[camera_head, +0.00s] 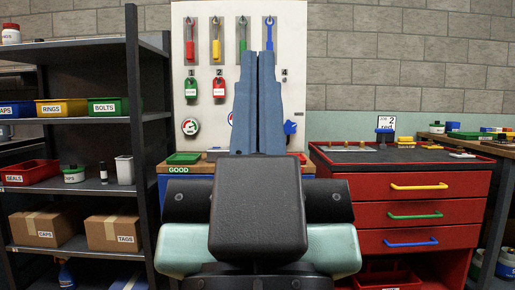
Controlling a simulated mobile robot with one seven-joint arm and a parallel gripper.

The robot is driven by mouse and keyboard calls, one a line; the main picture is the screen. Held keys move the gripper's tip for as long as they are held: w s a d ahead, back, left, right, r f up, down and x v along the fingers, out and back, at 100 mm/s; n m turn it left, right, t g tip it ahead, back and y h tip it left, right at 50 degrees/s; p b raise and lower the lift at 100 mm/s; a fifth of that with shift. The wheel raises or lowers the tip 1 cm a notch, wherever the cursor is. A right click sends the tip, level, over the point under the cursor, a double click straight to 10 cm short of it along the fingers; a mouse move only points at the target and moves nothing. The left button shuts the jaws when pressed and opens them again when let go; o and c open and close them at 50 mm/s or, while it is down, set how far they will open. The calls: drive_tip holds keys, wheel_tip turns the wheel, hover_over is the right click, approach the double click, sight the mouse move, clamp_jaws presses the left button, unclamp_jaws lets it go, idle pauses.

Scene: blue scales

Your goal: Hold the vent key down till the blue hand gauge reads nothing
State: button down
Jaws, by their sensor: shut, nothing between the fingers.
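My gripper (264,56) points upward in the middle of the view, its two long blue-grey fingers shut together with nothing between them. It stands in front of the white tool board (327,60) and hides its centre. A round white dial with a blue edge (231,118) peeks out at the left of the fingers; its reading cannot be seen. A small blue object (290,127) shows at the right of the fingers, too small to identify. Another round gauge (190,126) hangs at the board's left. I cannot make out a vent key; the fingers may hide it.
A dark shelf (137,100) with bins and boxes stands at left. A bench with a green tray (184,158) lies below the board. Coloured tools (190,45) and tags (219,88) hang on the board.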

drive_tip(key=shift+r, duration=0.1)
wheel_tip(320, 180, up, 42)
drive_tip(key=p, duration=4.2)
